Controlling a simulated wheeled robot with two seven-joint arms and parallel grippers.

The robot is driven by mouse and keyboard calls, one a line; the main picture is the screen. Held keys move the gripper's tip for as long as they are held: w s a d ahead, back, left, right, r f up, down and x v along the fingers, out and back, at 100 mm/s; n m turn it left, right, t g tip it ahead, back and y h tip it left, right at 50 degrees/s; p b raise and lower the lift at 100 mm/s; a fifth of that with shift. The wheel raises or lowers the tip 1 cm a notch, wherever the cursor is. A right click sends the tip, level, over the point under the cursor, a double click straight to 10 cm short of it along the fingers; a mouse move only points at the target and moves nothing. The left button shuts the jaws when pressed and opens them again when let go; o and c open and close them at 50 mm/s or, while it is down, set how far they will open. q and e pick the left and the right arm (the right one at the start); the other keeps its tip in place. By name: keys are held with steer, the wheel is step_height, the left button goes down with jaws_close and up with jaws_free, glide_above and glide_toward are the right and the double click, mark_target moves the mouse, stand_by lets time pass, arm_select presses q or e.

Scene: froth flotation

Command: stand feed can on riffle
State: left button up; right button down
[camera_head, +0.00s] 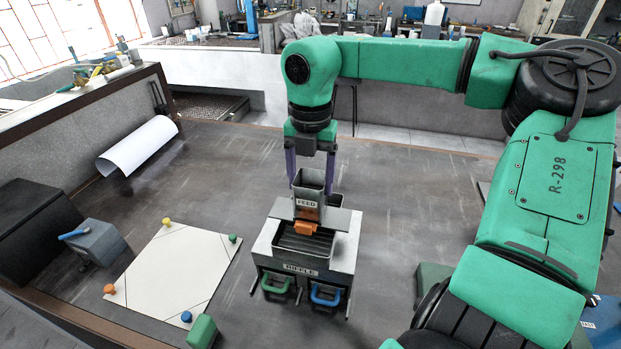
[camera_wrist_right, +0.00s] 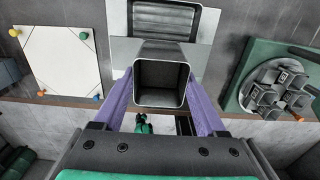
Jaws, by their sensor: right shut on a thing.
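The feed can (camera_head: 308,203) is a grey, square, open-topped box with a FEED label and an orange piece low on its front. It is upright over the back part of the riffle (camera_head: 262,245). I cannot tell whether its bottom touches the riffle. My right gripper (camera_head: 311,183) points down from behind, its purple fingers shut on the can's two sides. In the right wrist view, the can's mouth (camera_wrist_right: 162,98) shows empty between the fingers, and the riffle (camera_wrist_right: 122,50) lies just beyond it. My left gripper is not in view.
A green-handled pan (camera_head: 276,284) and a blue-handled pan (camera_head: 327,295) sit under the riffle. A white sheet with coloured pegs (camera_head: 175,265) lies to the left, near a grey box (camera_head: 97,243). A paper roll (camera_head: 137,145) lies farther back. Table behind the riffle is clear.

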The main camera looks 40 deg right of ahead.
steer(key=shift+f+b, duration=0.35)
jaws_free()
steer(key=shift+r, duration=0.55)
step_height(320, 180, up, 14)
steer(key=b, duration=0.1)
steer(key=shift+f, duration=0.2)
